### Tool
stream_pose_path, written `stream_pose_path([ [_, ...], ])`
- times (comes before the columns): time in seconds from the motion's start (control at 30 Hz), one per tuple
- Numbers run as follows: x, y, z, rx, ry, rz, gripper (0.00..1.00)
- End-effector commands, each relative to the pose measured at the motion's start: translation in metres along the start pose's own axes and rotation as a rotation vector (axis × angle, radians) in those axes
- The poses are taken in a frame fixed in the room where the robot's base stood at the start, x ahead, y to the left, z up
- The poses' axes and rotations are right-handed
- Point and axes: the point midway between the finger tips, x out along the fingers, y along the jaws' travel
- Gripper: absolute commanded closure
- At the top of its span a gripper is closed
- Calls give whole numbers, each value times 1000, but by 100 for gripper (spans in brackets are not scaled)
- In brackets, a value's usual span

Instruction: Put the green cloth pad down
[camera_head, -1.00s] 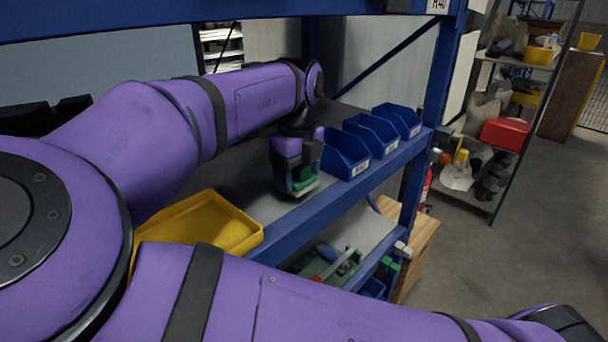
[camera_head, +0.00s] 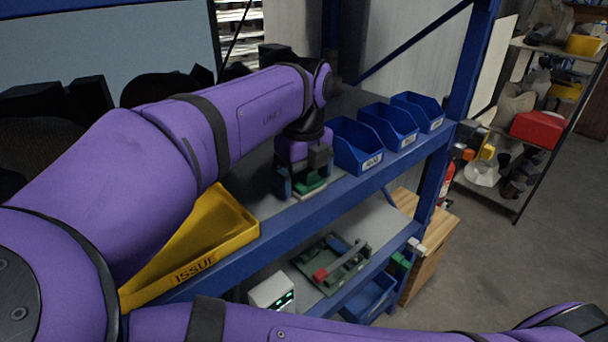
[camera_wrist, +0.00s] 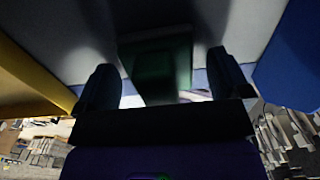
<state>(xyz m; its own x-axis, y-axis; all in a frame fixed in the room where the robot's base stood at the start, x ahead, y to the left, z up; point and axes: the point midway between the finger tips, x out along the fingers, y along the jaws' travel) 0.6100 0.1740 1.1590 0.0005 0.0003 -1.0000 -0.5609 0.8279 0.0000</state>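The green cloth pad (camera_head: 311,188) is at the shelf surface between the yellow tray and the blue bins. In the wrist view the pad (camera_wrist: 160,68) shows as a dark green block between the fingers. My gripper (camera_head: 303,184) points down around it, with one finger at each side. In the wrist view my gripper (camera_wrist: 163,82) has its fingers apart, with a gap visible on both sides of the pad. The pad seems to rest on the shelf, though its underside is hidden.
A yellow tray marked ISSUE (camera_head: 243,238) stands to the left on the blue-edged shelf (camera_head: 345,195). Several blue bins, the nearest one (camera_head: 356,158), stand to the right. A lower shelf holds a green tray with a red-ended tool (camera_head: 334,268). Bare shelf lies around my gripper.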

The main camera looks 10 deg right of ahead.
Motion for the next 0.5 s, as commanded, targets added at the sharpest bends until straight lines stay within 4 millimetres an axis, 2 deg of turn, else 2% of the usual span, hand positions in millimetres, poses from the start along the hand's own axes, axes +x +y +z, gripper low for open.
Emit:
stream_pose_path([
  [0.33, 3, 0, 0, 1, 1, -1, 5],
  [0.5, -23, 0, 0, 0, -3, 2, 5],
])
